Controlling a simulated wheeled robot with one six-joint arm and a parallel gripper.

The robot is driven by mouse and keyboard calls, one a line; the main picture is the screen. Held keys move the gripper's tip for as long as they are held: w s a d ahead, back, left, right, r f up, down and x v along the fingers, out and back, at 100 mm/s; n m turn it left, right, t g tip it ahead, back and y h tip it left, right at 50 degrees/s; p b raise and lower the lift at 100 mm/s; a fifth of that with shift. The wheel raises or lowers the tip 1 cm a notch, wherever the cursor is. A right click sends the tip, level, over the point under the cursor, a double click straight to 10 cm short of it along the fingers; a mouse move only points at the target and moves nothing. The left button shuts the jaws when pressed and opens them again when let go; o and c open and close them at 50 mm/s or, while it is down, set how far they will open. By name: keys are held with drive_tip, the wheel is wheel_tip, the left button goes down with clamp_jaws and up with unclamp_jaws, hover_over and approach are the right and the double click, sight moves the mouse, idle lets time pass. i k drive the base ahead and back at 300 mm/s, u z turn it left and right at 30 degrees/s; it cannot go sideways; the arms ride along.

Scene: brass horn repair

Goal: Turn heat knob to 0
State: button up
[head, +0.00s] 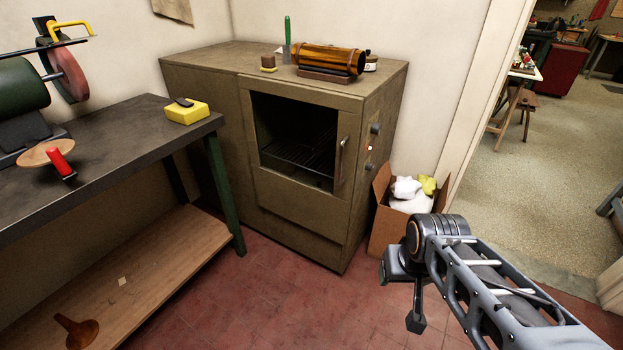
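Two dark round knobs sit on the right side face of the brown oven (300,203): an upper knob (375,129) and a lower knob (368,168). A small light dot shows between them. I cannot tell which is the heat knob, and their markings are too small to read. My gripper (416,312) hangs at the lower right, in front of the oven and well apart from the knobs. It points downward and holds nothing that I can see. Its fingers are seen too edge-on to tell whether they are open.
A cardboard box (383,222) with white and yellow cloths stands beside the oven's right side, below the knobs. A dark workbench (100,150) with a grinder stands at the left. A brass-coloured cylinder (328,57) lies on the oven top. Red floor is clear in front.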

sight(376, 130)
drive_tip(key=u, duration=0.05)
drive_tip(key=k, duration=0.45)
drive_tip(key=z, duration=0.65)
drive_tip(key=i, duration=1.3)
drive_tip(key=u, duration=0.8)
